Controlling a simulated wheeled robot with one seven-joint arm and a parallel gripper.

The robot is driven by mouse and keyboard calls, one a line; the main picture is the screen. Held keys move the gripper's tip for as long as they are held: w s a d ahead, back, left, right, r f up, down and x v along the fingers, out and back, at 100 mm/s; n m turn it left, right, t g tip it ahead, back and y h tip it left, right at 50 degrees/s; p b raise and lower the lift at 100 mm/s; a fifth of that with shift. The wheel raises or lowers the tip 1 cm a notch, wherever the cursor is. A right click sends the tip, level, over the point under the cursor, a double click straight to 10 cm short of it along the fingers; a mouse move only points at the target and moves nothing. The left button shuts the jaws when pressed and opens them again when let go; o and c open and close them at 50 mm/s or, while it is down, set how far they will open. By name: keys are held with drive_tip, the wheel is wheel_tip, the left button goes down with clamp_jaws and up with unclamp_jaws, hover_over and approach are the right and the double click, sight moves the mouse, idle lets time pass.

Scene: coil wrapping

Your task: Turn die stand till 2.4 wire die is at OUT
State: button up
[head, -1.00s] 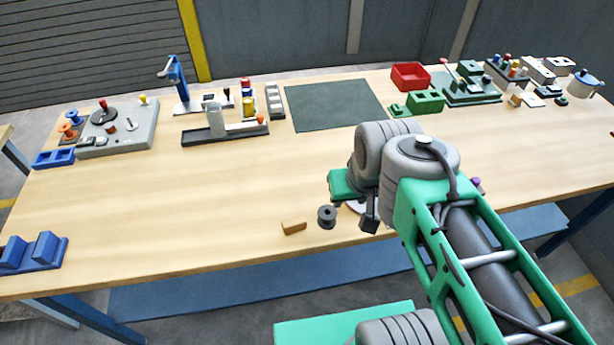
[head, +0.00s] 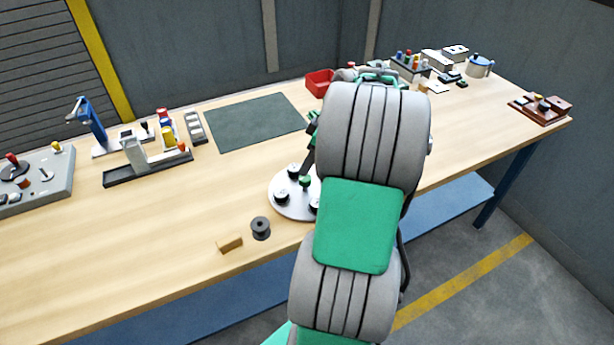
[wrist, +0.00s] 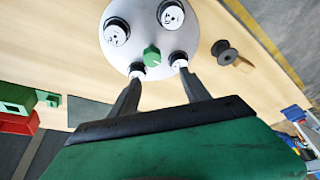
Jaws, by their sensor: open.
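The die stand is a round light-grey disc (head: 275,205) near the table's front edge, partly hidden by my arm in the head view. In the wrist view the disc (wrist: 150,28) lies ahead of my gripper (wrist: 158,67). The die markings are too small to read, and I see no OUT mark.
A dark spool (head: 261,228) and a small wooden block (head: 230,244) lie left of the disc. A dark green mat (head: 255,122) and a red bin (head: 319,83) are behind it. The front left of the table is bare.

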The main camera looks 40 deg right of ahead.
sight(307, 178)
drive_tip(key=f, duration=0.2)
drive_tip(key=w+f+p, duration=0.1)
drive_tip(key=f, duration=0.5)
drive_tip(key=shift+w+d, duration=0.2)
drive_tip(key=shift+w, duration=0.2)
clamp_jaws()
idle(0.9)
